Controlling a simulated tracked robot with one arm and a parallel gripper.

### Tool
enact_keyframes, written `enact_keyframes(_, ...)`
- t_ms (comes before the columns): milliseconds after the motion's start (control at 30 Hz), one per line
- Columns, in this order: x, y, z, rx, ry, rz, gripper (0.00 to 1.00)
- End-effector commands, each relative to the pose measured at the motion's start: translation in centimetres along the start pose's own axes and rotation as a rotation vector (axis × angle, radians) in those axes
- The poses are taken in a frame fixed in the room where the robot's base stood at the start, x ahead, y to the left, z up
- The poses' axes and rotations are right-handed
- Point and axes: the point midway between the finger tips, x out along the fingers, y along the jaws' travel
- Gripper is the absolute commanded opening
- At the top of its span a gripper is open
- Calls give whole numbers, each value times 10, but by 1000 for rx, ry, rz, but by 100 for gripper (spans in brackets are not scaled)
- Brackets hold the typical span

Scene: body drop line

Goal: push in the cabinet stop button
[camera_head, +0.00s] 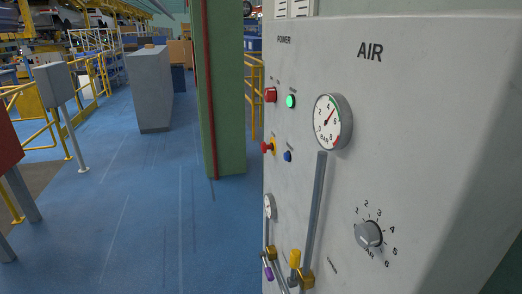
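A grey cabinet (440,130) marked "POWER" and "AIR" fills the right half, its front seen at a slant. On its left part is a red mushroom-shaped stop button (265,148) on a yellow backing, seen nearly from the side. Whether it is pushed in or out I cannot tell. A blue button (287,156) sits just right of it. Above are a red square button or lamp (270,95) and a lit green one (291,101). My gripper is not in view.
The cabinet also carries a large gauge (332,122), a numbered knob (368,235), a grey pipe (315,215) and a yellow valve handle (295,260). A green column (222,90) stands left behind it. The blue floor (150,220) at left is open, with a grey box (151,90) farther back.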

Motion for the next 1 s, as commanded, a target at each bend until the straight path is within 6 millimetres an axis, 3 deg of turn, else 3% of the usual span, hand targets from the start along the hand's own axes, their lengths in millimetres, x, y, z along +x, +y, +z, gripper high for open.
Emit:
enact_keyframes(33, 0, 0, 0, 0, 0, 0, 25)
enact_keyframes(133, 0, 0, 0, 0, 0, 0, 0)
enact_keyframes(1000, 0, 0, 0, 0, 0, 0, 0)
